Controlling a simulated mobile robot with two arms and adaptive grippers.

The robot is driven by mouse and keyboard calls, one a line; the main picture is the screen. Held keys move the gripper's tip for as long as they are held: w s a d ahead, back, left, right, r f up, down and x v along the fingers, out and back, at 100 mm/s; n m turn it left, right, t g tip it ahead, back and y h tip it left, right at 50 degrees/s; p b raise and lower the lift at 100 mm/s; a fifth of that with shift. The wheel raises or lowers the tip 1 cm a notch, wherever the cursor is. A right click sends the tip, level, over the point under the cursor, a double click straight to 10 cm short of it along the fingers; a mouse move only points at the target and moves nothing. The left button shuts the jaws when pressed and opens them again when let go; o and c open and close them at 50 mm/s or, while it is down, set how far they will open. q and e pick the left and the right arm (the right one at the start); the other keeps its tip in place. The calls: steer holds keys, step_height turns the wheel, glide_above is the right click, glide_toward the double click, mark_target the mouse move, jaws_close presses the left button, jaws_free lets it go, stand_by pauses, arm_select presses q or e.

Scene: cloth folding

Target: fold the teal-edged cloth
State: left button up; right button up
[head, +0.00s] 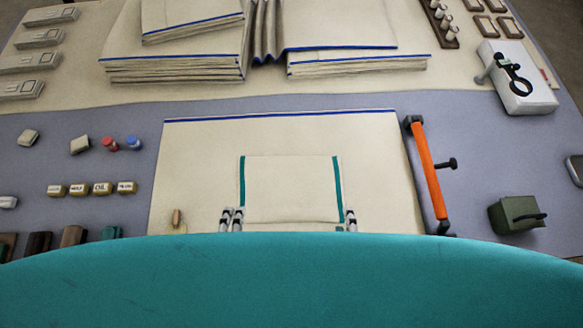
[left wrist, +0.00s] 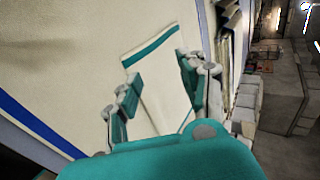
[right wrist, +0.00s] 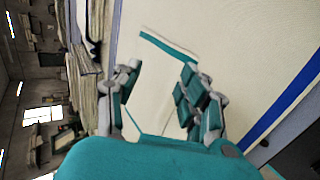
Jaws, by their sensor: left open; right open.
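The cream cloth (head: 290,190) with teal side edges lies flat on a larger cream sheet (head: 190,180) in the head view. Its near edge is partly hidden by my teal body. My left gripper (head: 231,218) is at the cloth's near left corner, and my right gripper (head: 350,218) is at its near right corner. In the left wrist view the left gripper (left wrist: 155,85) is open, with the cloth (left wrist: 160,75) and a teal edge beyond the fingers. In the right wrist view the right gripper (right wrist: 160,88) is open, with the cloth (right wrist: 160,75) between and beyond its fingers.
Folded blue-edged cloth stacks (head: 175,65) stand at the back. An orange-handled bar (head: 428,170) lies right of the sheet, near a green box (head: 515,214) and a white device (head: 517,78). Small labelled blocks (head: 92,188) and spools sit at left. The sheet around the cloth is mostly clear.

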arm_select(q)
steer(key=s+r, duration=0.1)
steer(key=r, duration=0.1)
steer(key=s+r, duration=0.1)
steer(key=s, duration=0.1)
steer(key=shift+r, duration=0.4)
arm_select(e)
steer(key=s+r, duration=0.1)
steer(key=r, duration=0.1)
steer(key=s+r, duration=0.1)
steer(key=s, duration=0.1)
steer(key=shift+r, duration=0.4)
